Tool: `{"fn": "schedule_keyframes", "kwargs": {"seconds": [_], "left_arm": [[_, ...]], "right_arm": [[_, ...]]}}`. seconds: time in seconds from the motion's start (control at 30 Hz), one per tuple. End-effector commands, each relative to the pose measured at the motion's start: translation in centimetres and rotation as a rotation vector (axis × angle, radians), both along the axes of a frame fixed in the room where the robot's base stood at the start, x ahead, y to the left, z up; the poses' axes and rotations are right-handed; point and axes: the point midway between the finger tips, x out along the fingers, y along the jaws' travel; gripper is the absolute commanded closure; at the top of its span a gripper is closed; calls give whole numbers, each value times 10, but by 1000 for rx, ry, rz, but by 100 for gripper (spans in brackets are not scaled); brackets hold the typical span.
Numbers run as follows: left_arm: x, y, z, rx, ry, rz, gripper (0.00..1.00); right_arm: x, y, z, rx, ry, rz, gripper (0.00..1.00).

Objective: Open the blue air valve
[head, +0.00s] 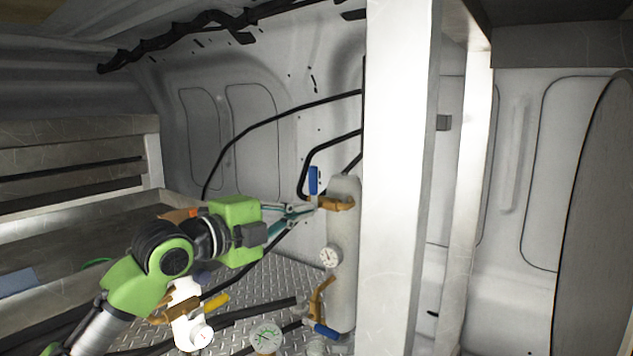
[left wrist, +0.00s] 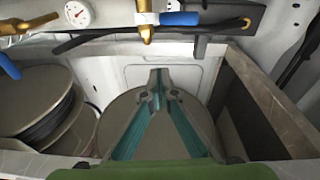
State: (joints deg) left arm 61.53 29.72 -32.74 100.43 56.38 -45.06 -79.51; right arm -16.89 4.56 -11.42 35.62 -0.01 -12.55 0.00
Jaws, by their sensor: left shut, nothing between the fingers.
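A blue valve handle (head: 313,180) stands upright at a brass fitting (head: 338,203) on the upper part of a grey cylinder (head: 343,260). A second blue handle (head: 326,331) sits low by the cylinder's foot. My left gripper (head: 306,211) is shut and empty, its fingertips close to the upper fitting, just below the upright handle; I cannot tell whether they touch. In the left wrist view the shut fingertips (left wrist: 158,74) lie below a brass valve (left wrist: 146,20) with a blue handle (left wrist: 180,18). Another blue handle (left wrist: 8,67) shows at the left edge.
A pale post (head: 397,180) stands right beside the cylinder. A gauge (head: 330,256) is on the cylinder, and another gauge (head: 266,338) is low in front. A yellow handle (head: 216,302) is below my left arm. Black hoses (head: 270,117) run along the wall. Reels (left wrist: 32,98) show in the left wrist view.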

Motion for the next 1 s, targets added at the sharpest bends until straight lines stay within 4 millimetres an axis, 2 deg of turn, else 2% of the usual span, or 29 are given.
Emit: {"fn": "schedule_keyframes", "kwargs": {"seconds": [0.07,0.2,0.37,0.7,0.8,1.0], "left_arm": [[1,2,19,12,-43,-3,100],[7,-2,30,18,-65,-7,100],[25,-20,32,16,-61,-9,100],[77,-66,32,17,-61,-7,100],[84,-46,31,18,-61,-2,100],[90,-30,29,18,-63,-5,100]], "right_arm": [[-1,0,0,0,1,0,69],[-3,0,5,-1,3,0,69],[-8,0,18,0,10,0,69],[-10,-1,52,-1,14,0,69],[-9,0,61,-1,13,0,69],[-7,-2,69,-2,10,1,69]]}}
